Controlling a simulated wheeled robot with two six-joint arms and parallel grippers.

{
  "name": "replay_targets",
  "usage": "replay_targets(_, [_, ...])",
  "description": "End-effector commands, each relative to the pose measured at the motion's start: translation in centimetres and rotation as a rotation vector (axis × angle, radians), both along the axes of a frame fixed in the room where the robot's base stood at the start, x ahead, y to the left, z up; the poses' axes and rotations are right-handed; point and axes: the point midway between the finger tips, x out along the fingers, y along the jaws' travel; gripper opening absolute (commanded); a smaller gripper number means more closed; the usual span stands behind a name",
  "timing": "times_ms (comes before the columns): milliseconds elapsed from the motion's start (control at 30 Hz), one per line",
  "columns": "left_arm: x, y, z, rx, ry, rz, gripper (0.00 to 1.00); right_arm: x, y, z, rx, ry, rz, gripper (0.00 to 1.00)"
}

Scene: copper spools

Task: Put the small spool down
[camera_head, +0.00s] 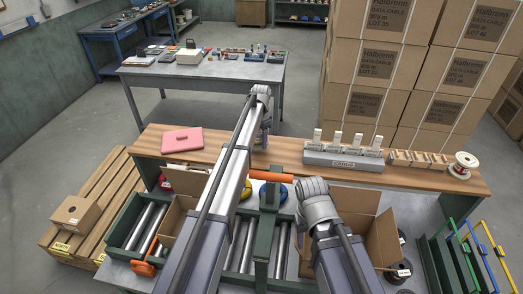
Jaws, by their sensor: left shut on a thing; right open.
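My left gripper (265,138) is at the far end of the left arm, pointing down over the wooden shelf near its middle. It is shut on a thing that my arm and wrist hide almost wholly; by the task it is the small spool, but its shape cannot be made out. My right gripper (318,212) is lower and nearer, beside the open box at right; it is open and its fingers are mostly hidden by its wrist. A white-flanged copper spool (463,165) stands on the shelf's right end.
The wooden shelf (225,150) carries a pink folder (182,140), a grey card rack (343,159) and a row of small wooden blocks (418,159). Below are rollers, an open carton (380,232), blue and yellow round things (272,191) and dark spools (400,270). Stacked cartons stand behind at right.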

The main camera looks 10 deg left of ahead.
Motion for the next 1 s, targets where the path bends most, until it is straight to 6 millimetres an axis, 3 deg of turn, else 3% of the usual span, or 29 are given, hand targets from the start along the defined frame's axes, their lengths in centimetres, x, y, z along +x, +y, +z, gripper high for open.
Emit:
replay_targets(300, [0.0, 0.0, -3.7, 0.0, 0.0, 0.0, 0.0, 0.0, 0.0, -3.7, 0.0, -0.001, 0.0, 0.5])
replay_targets(767, [0.0, 0.0, -4.1, 0.0, 0.0, 0.0, 0.0, 0.0, 0.0, -4.1, 0.001, -0.002, -0.001, 0.5])
replay_targets(800, [0.0, 0.0, -3.9, 0.0, 0.0, 0.0, 0.5, 0.0, 0.0, -3.9, 0.001, -0.002, -0.001, 0.5])
replay_targets(1000, [0.0, 0.0, -3.9, 0.0, 0.0, 0.0, 0.72, 0.0, 0.0, -3.9, 0.001, -0.002, -0.001, 0.5])
